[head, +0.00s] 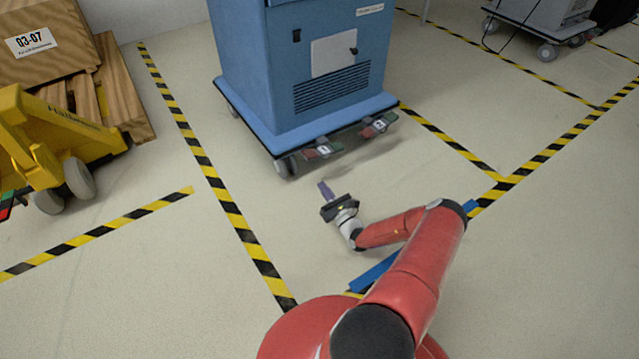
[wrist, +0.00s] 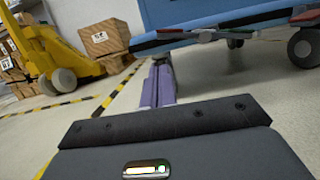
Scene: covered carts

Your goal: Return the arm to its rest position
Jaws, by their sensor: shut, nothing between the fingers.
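My red arm reaches out from the bottom of the head view, bent at the elbow. My gripper (head: 323,187) is at its end, low over the floor in front of the blue cart (head: 290,60). Its purple fingers are shut together with nothing between them. The wrist view shows the shut fingers (wrist: 158,85) pointing forward, past the left part of the cart's underside (wrist: 220,25). In the head view a gap of floor shows between the fingertips and the cart's base.
The blue cart stands on wheels, with pedals (head: 375,125) at its front edge. A yellow pallet jack (head: 60,140) and wooden boxes (head: 40,45) are at left. A blue bar (head: 375,273) lies partly behind my arm. A grey cart (head: 545,15) is at back right. Taped floor around is clear.

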